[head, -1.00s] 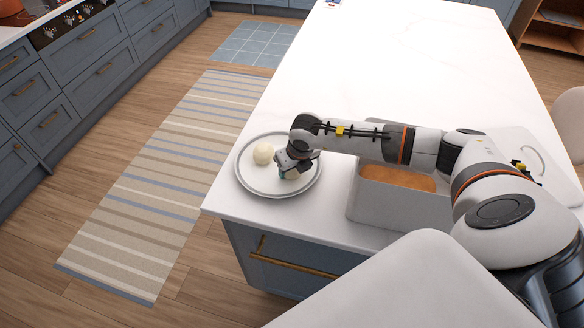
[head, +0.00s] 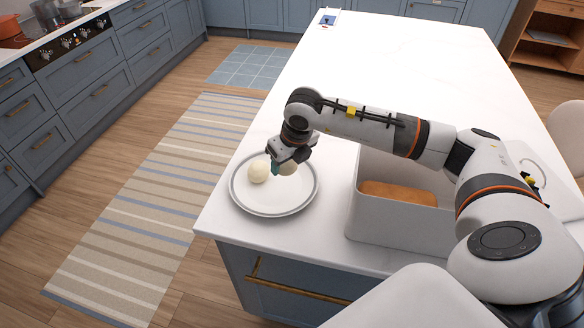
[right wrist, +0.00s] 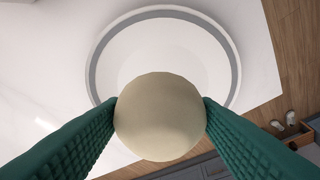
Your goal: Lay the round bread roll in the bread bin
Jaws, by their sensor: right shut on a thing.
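My right gripper (head: 284,165) is shut on a round cream bread roll (head: 288,168), held just above the plate. In the right wrist view the roll (right wrist: 160,117) sits between the green ribbed fingers and hides part of the plate. My left gripper is out of view.
The round grey-rimmed plate (head: 272,213) stands near the corner of the white island top (head: 385,55). The island beyond my arm is largely clear. A pale panel with a handle (head: 535,172) lies right of the bin, partly hidden by my arm.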

